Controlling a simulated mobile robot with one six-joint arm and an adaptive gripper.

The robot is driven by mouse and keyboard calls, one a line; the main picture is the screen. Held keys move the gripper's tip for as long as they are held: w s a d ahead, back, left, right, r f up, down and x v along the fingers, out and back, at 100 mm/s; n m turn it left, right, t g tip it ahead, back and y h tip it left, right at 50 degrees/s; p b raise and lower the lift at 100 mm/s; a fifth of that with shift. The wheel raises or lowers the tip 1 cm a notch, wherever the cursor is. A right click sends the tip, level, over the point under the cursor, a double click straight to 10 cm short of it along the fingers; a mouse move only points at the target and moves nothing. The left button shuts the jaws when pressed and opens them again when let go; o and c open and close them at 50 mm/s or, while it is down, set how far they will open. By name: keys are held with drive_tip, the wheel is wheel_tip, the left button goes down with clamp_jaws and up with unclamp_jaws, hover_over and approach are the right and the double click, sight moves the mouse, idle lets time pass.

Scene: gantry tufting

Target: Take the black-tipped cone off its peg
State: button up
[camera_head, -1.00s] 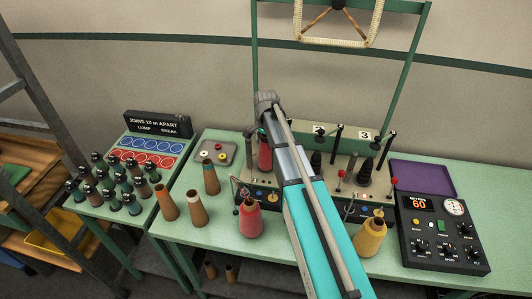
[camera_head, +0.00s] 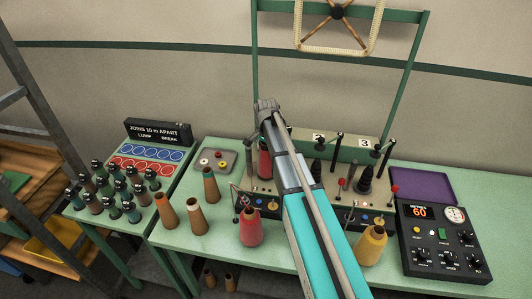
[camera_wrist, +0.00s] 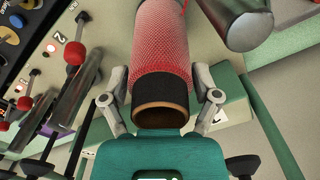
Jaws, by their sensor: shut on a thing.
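The black-tipped cone (camera_wrist: 163,52) is wound with red yarn and has a black band near its brown open end. In the wrist view my gripper (camera_wrist: 161,84) is shut on it, one finger on each side near the black band. In the head view the red cone (camera_head: 264,164) stands upright at the left end of the peg stand, partly behind my arm. My fingers are hidden there. The cone's lower end and peg are hidden, so I cannot tell whether it is still seated.
A red cone (camera_head: 250,230) and a yellow cone (camera_head: 371,245) stand in front of the stand. Bare brown cones (camera_head: 197,216) stand left. A control box (camera_head: 441,238) and purple tray (camera_head: 421,184) are at right. Thin posts (camera_head: 338,150) rise from the stand.

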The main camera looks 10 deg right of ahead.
wheel_tip(320, 180, up, 18)
drive_tip(key=p, duration=1.7)
drive_tip(key=shift+p, duration=0.35)
drive_tip(key=shift+s+f, duration=0.1)
